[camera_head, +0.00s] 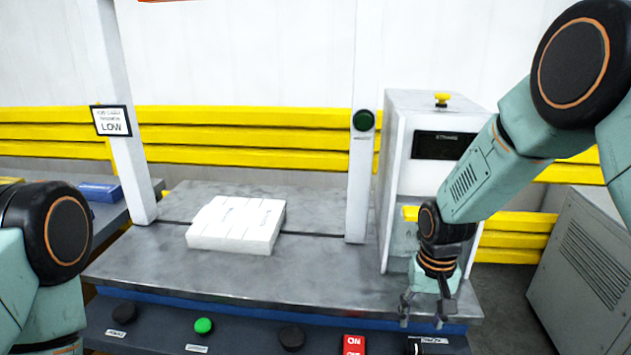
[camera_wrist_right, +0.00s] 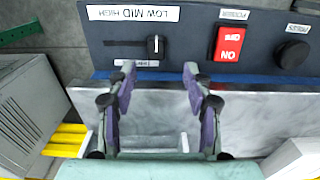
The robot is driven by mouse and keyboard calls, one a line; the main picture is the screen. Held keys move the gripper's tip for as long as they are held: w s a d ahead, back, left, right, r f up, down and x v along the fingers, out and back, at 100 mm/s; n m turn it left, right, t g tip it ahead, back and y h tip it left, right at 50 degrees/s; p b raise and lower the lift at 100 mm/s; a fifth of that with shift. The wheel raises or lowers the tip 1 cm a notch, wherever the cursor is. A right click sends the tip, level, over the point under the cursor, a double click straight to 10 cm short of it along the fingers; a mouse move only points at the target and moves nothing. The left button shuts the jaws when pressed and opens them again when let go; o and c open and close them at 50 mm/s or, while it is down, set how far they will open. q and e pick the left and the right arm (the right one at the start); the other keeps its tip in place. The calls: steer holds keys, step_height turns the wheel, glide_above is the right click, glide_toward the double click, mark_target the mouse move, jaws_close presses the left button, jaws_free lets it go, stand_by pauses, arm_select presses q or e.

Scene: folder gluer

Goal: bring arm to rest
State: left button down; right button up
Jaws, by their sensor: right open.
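My right arm comes in from the right in the head view and bends down to the table's right front. My right gripper (camera_head: 426,312) points down over the front edge there, fingers apart with nothing between them. In the right wrist view the open gripper (camera_wrist_right: 160,76) faces the control panel (camera_wrist_right: 195,58), near the selector knob (camera_wrist_right: 156,45) marked LOW MID HIGH. The red ON switch (camera_wrist_right: 228,43) is right of the knob in that view. Only a joint and links of my left arm show at the head view's left edge; its gripper is out of view.
A bundle of white cartons (camera_head: 237,224) lies on the grey metal table (camera_head: 330,270). A white machine box (camera_head: 400,150) stands beside my right forearm. A grey cabinet (camera_head: 585,265) stands at right.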

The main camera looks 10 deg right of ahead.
steer(key=s+a+f+n+b, duration=0.1)
steer(key=s+a+f+b, duration=0.2)
steer(key=s+f, duration=1.2)
steer(key=s+f+n+b, duration=0.1)
steer(key=s+f+b, duration=0.3)
steer(key=s, duration=1.3)
step_height(320, 180, down, 3)
steer(key=shift+a+f, duration=0.1)
steer(key=shift+a, duration=0.15)
steer(key=shift+s, duration=0.1)
steer(key=shift+c, duration=0.4)
